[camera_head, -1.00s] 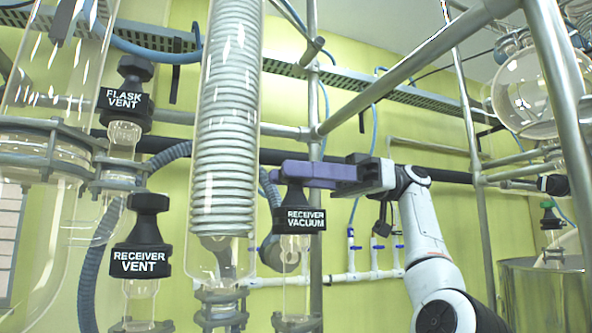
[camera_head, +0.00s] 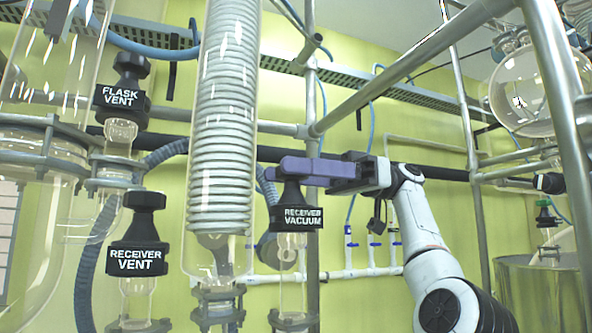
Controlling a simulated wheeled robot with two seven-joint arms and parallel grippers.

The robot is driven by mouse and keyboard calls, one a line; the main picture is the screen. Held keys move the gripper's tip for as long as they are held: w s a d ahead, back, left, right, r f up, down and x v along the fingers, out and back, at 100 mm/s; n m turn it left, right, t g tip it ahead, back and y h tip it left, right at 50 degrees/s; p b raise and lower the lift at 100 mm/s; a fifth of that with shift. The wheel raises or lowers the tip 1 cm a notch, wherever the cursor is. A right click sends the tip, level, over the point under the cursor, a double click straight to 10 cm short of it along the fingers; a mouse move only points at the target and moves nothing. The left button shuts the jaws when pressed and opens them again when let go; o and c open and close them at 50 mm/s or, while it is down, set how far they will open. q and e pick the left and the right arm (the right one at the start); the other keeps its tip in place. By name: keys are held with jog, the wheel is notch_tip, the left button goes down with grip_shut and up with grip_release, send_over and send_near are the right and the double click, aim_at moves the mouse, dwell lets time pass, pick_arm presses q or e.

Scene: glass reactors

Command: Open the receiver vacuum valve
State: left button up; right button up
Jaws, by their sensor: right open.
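The receiver vacuum valve (camera_head: 295,217) has a black cap with a white "RECEIVER VACUUM" label and sits upright on a glass neck, right of the coiled glass condenser. My right gripper (camera_head: 286,172) reaches in from the right with its purple fingers level at the top knob of this valve. The fingers are open, and the knob's top is partly hidden behind the near finger. Whether they touch the knob I cannot tell. My left gripper is not in view.
The condenser (camera_head: 224,120) stands close left of the valve. The receiver vent valve (camera_head: 138,245) and flask vent valve (camera_head: 121,95) are further left. A metal upright (camera_head: 312,110) stands just behind the valve, and a diagonal rail (camera_head: 410,65) crosses above my right arm.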

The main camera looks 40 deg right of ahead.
jog(key=shift+f+m+t, duration=0.1)
jog(key=shift+m+t, duration=0.2)
jog(key=shift+t, duration=0.2)
